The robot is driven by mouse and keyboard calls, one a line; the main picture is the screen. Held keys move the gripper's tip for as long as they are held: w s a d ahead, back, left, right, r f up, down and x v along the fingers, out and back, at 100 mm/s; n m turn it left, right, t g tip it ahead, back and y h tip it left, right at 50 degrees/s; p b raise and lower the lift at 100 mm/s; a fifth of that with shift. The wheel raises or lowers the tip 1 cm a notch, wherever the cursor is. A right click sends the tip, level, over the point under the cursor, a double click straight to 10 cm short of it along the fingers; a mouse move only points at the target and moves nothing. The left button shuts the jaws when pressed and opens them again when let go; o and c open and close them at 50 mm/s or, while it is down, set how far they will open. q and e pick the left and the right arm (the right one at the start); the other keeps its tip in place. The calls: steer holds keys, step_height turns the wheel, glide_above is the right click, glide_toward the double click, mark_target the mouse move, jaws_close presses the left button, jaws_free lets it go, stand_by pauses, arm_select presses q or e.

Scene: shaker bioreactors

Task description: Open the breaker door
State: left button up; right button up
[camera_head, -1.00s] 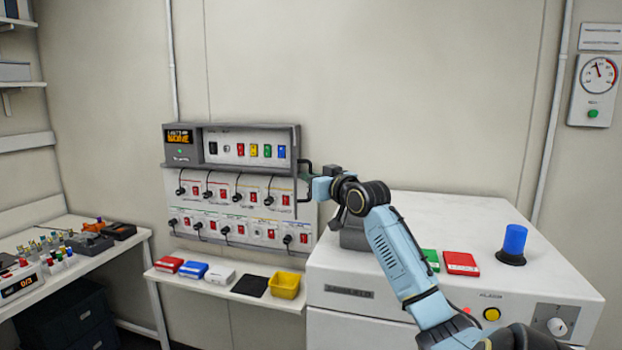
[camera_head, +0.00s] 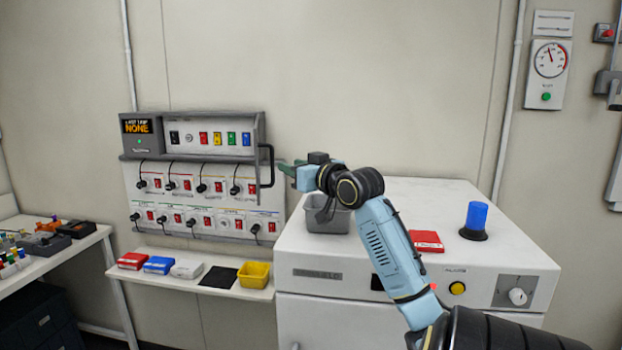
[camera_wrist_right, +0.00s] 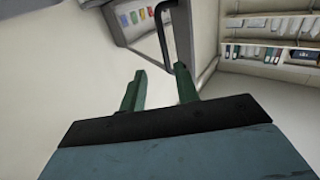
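The breaker panel (camera_head: 190,156) is on the wall left of centre in the head view, with rows of switches and plugs. A black, upright bracket-shaped handle (camera_head: 268,166) stands out at its right side. My right gripper (camera_head: 284,167) is just right of this handle, its fingers pointing left towards it. In the right wrist view its two green fingers (camera_wrist_right: 160,72) are apart with nothing gripped. The handle (camera_wrist_right: 163,35) shows beyond the fingertips, its lower end close to the right finger; I cannot tell whether they touch. My left gripper is out of view.
A white cabinet (camera_head: 330,258) stands under my right arm, with a grey bin (camera_head: 325,222), a red box (camera_head: 427,241) and a blue beacon (camera_head: 476,217) on top. A narrow shelf (camera_head: 215,285) below the panel holds coloured boxes and a yellow bin (camera_head: 254,274).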

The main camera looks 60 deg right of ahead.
steer(key=b+v, duration=0.1)
steer(key=v, duration=0.5)
